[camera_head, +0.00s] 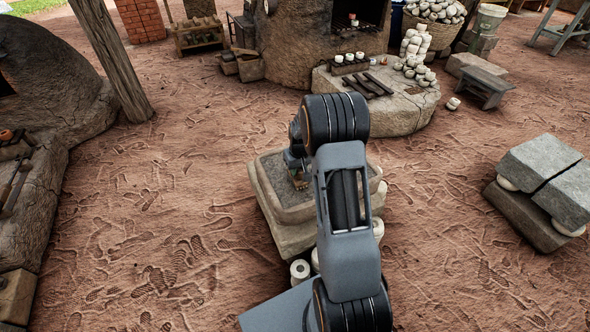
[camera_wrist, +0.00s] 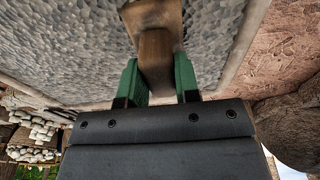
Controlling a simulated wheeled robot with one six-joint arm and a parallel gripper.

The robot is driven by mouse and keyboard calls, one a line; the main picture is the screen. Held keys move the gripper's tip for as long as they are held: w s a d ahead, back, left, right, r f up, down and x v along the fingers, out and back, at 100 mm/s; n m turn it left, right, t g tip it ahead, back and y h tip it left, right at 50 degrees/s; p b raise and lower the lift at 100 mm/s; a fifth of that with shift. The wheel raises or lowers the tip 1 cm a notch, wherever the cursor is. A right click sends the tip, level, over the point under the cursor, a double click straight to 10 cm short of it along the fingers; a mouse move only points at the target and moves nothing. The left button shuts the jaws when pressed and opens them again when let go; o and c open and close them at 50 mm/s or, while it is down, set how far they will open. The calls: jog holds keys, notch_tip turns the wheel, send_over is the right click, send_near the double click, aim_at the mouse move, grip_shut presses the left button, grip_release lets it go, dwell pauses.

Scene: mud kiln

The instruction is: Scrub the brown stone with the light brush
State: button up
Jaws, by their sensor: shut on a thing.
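My gripper (camera_wrist: 157,75) has green fingers, closed on a light brown wooden piece (camera_wrist: 156,48), which looks like the brush's handle. A wider brown part (camera_wrist: 150,14) lies beyond it at the top edge of the wrist view; I cannot tell whether it is the brush head or the brown stone. In the head view my gripper (camera_head: 295,165) points down into a shallow stone basin (camera_head: 265,196), low over its floor. A small brown patch (camera_head: 301,184) shows at the fingertips. My arm hides the right part of the basin. No separate brown stone can be made out.
The basin stands on a pale stone block (camera_head: 288,238) with white round pieces (camera_head: 300,270) at its front. A round stone platform (camera_head: 400,112) with pots stands behind. Grey slabs (camera_head: 540,160) are at the right. The bare earth at left is open.

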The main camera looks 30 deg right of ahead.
jog(key=shift+w+d+f, duration=0.1)
jog(key=shift+w+d, duration=0.25)
jog(key=shift+d, duration=3.55)
jog(key=shift+w+d+r, duration=0.1)
jog(key=shift+w+d, duration=0.25)
jog(key=shift+d, duration=3.5)
jog(key=shift+w+d+f, duration=0.1)
jog(key=shift+w+d, duration=0.25)
jog(key=shift+d, duration=3.55)
jog(key=shift+w+a+p, duration=0.15)
jog(key=shift+w+a, duration=0.15)
jog(key=shift+a, duration=1.25)
jog(key=shift+w+a+p, duration=0.15)
jog(key=shift+w+a, duration=0.15)
jog(key=shift+a, duration=1.2)
jog(key=shift+w+a+p, duration=0.15)
jog(key=shift+w+a, duration=0.15)
jog(key=shift+a, duration=1.25)
